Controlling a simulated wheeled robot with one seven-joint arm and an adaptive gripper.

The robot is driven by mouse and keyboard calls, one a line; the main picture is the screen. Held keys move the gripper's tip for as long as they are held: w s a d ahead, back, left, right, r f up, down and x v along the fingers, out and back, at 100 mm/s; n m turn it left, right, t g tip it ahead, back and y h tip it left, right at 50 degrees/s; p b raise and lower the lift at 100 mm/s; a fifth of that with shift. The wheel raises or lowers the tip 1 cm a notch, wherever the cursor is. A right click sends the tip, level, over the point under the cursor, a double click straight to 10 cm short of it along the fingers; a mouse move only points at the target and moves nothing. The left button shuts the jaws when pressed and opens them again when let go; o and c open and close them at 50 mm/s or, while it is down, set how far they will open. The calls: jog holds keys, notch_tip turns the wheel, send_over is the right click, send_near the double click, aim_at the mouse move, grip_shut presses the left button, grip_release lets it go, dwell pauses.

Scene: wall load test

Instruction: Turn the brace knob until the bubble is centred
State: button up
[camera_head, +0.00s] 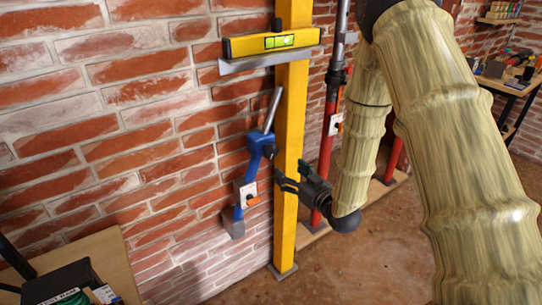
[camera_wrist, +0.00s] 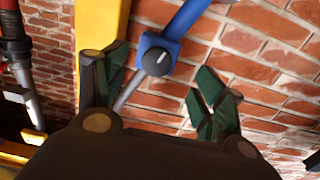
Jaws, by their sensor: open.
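The brace knob (camera_wrist: 157,61) is a dark round knob with a white mark, on a blue brace (camera_wrist: 183,22). It also shows in the head view (camera_head: 269,151), small, beside the yellow post (camera_head: 291,120). My gripper (camera_wrist: 160,88) is open and empty, its green-padded fingers apart on either side of the knob's line of view. In the head view my gripper (camera_head: 281,181) is below and right of the knob, in front of the post, apart from the knob. A yellow spirit level (camera_head: 240,47) with a green vial (camera_head: 279,41) rests on a grey ledge (camera_head: 268,63). The bubble's exact position is too small to tell.
A brick wall (camera_head: 90,110) stands behind. A red prop (camera_head: 330,110) stands right of the post. A bench with dark items (camera_head: 70,285) is at lower left, and another table (camera_head: 505,84) at upper right. The brown floor (camera_head: 375,265) is clear at bottom centre.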

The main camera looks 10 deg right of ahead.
aim_at(273, 153)
jog(key=x, duration=0.3)
jog(key=r+p+x, duration=0.1)
jog(key=x, duration=0.7)
jog(key=shift+w+r, duration=0.15)
jog(key=shift+r, duration=0.2)
jog(key=shift+c, duration=0.2)
jog(key=c, duration=1)
